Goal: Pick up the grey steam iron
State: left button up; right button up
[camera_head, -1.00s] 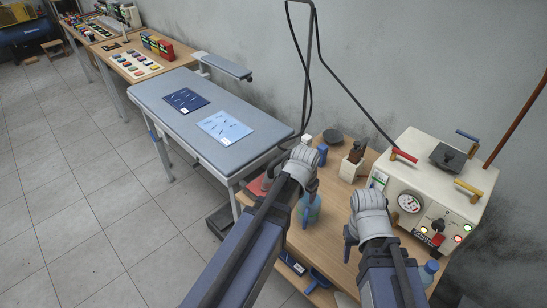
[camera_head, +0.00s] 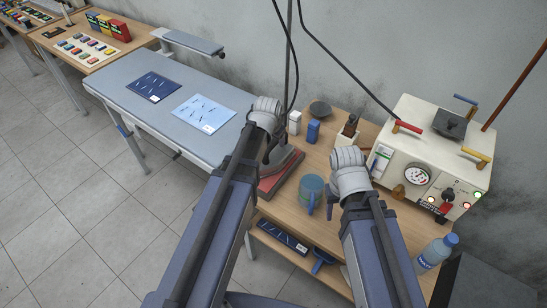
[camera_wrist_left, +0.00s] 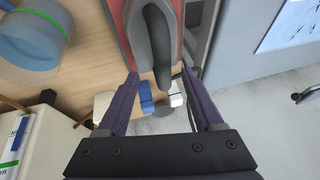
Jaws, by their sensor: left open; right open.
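The grey steam iron (camera_head: 288,156) stands on a red rest (camera_head: 283,179) at the left edge of the wooden table, partly hidden by my left arm. My left gripper (camera_head: 270,152) is open at the iron. In the left wrist view, the iron's dark handle (camera_wrist_left: 156,45) extends between the two spread fingers (camera_wrist_left: 160,75), with a gap on each side; I cannot tell whether either finger touches it. The red rest (camera_wrist_left: 187,42) shows beside the iron. My right gripper (camera_head: 332,200) is open and empty beside a teal container (camera_head: 311,188).
The cream steam unit (camera_head: 430,150) with gauge and lights stands at the right. A blue bottle (camera_head: 313,131), white bottle (camera_head: 295,122) and caddy (camera_head: 347,135) stand behind. A grey ironing table (camera_head: 150,115) is at the left. A water bottle (camera_head: 437,252) stands at the front right.

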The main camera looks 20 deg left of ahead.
aim_at(274, 141)
pick_arm(q)
jog(key=shift+w+f+b, duration=0.3)
jog(key=shift+w+f, duration=0.05)
jog(key=shift+f, duration=0.3)
pick_arm(e)
jog(key=shift+f, duration=0.7)
pick_arm(q)
jog(key=shift+f, duration=0.1)
pick_arm(e)
jog(key=shift+f, duration=0.1)
pick_arm(q)
jog(key=b+x, duration=0.4)
jog(key=x, duration=0.1)
jog(key=shift+w+a+b, duration=0.1)
jog(key=shift+a+b, duration=0.1)
jog(key=shift+b, duration=0.15)
pick_arm(e)
notch_tip(274, 141, down, 4)
jog(key=shift+f, duration=0.15)
pick_arm(q)
grip_shut()
